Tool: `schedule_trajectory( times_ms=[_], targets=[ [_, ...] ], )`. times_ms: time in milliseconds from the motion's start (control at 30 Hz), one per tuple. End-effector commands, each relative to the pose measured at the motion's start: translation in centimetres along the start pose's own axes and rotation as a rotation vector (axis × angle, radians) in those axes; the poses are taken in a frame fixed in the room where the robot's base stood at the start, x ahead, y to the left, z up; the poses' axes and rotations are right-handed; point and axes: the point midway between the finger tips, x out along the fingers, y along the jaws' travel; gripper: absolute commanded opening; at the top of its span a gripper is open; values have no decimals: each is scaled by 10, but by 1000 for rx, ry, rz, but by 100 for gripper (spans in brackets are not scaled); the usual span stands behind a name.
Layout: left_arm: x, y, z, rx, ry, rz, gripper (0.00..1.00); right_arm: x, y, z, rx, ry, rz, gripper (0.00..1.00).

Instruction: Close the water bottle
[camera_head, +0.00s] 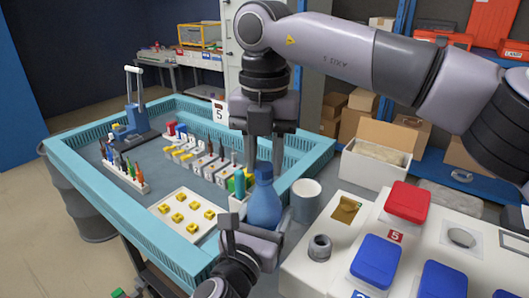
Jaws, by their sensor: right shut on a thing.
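The blue water bottle (264,203) stands upright near the right front corner of the teal-rimmed table. Its narrow top (263,170) sits between the fingers of my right gripper (264,163), which reaches down from above and is shut on it. I take this top part to be the bottle's cap; whether it is seated on the neck cannot be told. My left gripper (254,228) comes up from below at the bottle's lower part. Its fingers lie close to the bottle, but whether they clasp it is not clear. The bottle's base is hidden behind my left gripper.
A grey-white cup (306,200) stands right of the bottle. White socket boxes with red (407,201) and blue lids (376,262) fill the right front. A tray with yellow pieces (187,214) and tool racks (125,177) lie left on the table. Cardboard boxes are behind.

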Motion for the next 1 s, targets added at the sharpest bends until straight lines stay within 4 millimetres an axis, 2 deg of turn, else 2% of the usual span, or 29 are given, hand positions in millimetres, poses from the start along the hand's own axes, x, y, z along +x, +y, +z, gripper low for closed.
schedule_trajectory(
  times_ms=[133,167,367,1000],
  targets=[
    [0,0,-2,1,3,1,15,4,0,0,0,1,-1,5],
    [0,0,-2,1,3,1,0,4,0,0,0,1,0,5],
    [0,0,-2,1,3,1,0,3,0,0,105,0,0,5],
    [0,0,-2,1,4,1,0,3,-2,-1,1116,1,2,5]
  ],
)
